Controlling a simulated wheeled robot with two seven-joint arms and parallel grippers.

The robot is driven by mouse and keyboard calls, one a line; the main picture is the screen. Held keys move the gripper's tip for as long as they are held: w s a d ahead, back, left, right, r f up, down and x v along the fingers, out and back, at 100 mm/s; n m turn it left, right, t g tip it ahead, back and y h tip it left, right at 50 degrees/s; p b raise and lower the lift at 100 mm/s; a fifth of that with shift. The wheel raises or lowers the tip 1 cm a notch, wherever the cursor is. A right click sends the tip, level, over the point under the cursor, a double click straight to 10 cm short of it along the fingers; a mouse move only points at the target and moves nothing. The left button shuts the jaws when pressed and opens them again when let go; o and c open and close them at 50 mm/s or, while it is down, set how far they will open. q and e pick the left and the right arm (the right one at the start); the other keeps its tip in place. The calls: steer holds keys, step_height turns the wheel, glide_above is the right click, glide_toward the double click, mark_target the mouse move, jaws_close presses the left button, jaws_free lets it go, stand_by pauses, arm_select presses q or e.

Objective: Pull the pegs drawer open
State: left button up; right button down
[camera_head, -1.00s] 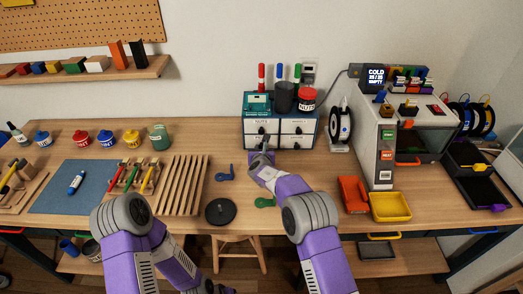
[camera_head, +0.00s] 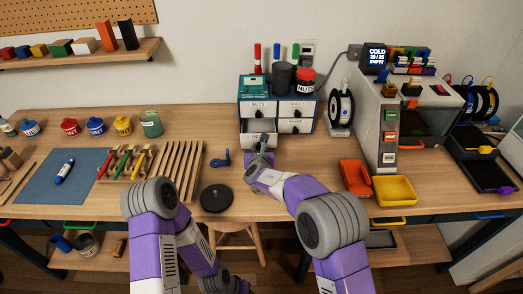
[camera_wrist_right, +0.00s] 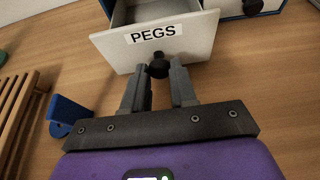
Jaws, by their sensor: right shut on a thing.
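The pegs drawer (camera_wrist_right: 176,40) has a pale front with a PEGS label and a dark round knob (camera_wrist_right: 159,68) in the right wrist view. It is pulled partly out, and its inside shows empty where visible. In the head view the drawer (camera_head: 258,139) is the lower left one of the small cabinet (camera_head: 277,86). My right gripper (camera_wrist_right: 160,80) is shut on the knob, with a finger on each side of it. It also shows in front of the cabinet in the head view (camera_head: 260,155). My left arm is in the lower left of the head view, but its gripper is not clearly visible.
A red holder (camera_head: 354,178) and a yellow bin (camera_head: 394,190) stand to the right. A blue hook-like part (camera_head: 221,158) and a dark disc (camera_head: 216,198) lie left of my right gripper.

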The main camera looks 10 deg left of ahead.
steer(key=c, duration=0.9)
jaws_free()
steer(key=shift+s, duration=0.1)
steer(key=shift+v, duration=3.7)
steer(key=shift+r, duration=0.1)
